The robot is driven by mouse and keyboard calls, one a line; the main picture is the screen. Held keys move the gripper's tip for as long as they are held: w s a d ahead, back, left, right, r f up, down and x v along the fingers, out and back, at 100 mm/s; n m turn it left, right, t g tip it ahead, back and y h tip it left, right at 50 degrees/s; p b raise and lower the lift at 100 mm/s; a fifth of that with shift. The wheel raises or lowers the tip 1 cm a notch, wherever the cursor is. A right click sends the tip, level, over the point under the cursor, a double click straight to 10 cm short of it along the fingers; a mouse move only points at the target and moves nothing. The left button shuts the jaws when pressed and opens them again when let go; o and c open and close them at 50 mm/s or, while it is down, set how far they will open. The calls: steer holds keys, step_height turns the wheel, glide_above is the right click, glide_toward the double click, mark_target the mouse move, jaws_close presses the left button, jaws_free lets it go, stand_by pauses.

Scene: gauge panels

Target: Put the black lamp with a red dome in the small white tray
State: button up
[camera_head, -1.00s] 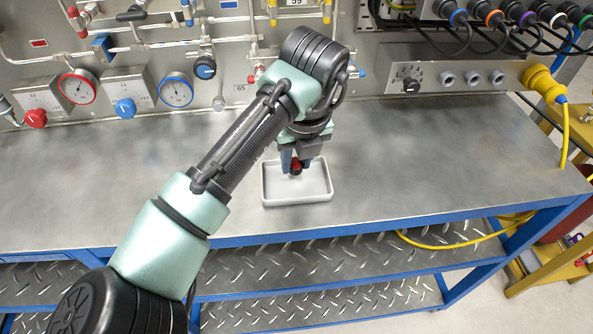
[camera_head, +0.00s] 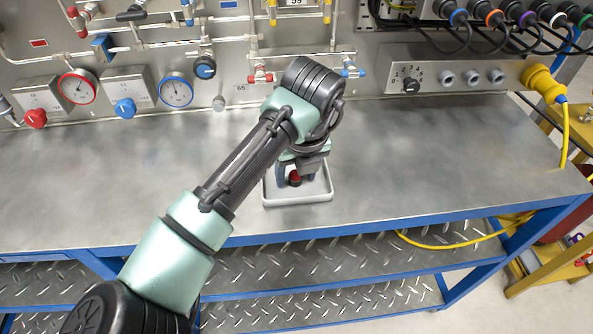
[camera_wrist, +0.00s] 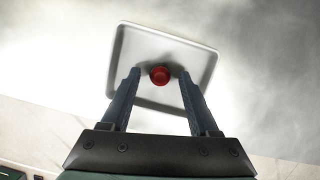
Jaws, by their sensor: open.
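The small white tray (camera_head: 298,199) lies on the metal bench top, and its floor and rim also show in the wrist view (camera_wrist: 196,55). The lamp's red dome (camera_head: 295,179) is inside the tray outline, and it shows from above in the wrist view (camera_wrist: 159,74). Its black body is mostly hidden. My gripper (camera_head: 295,178) is low over the tray. In the wrist view its two blue fingers (camera_wrist: 160,86) stand apart, one on each side of the lamp, with a gap visible beside the dome.
A gauge panel (camera_head: 225,60) with valves and pipes stands behind the bench. A grey socket box (camera_head: 450,78) with a yellow plug (camera_head: 541,82) is at the back right. The bench top (camera_head: 430,160) is clear left and right of the tray.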

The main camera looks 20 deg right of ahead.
steer(key=shift+r, duration=0.15)
steer(key=v, duration=1.2)
steer(key=w+d+r+n+t+h, duration=0.2)
steer(key=d+r+n+t+h, duration=0.4)
steer(key=d+r, duration=0.5)
steer(key=a+r+n+t+h, duration=0.35)
steer(key=r+n, duration=0.45)
steer(key=r, duration=0.3)
steer(key=s+a+r+n+t+y, duration=0.5)
steer(key=a+r+n+t, duration=0.2)
steer(key=a+n, duration=0.4)
steer(key=s+a+r+n+t+y, duration=0.4)
steer(key=s+a+r+n+t, duration=0.2)
steer(key=a+n, duration=0.6)
steer(key=shift+a+r+t+y, duration=0.35)
steer(key=shift+r+t, duration=0.25)
steer(key=shift+t, duration=0.35)
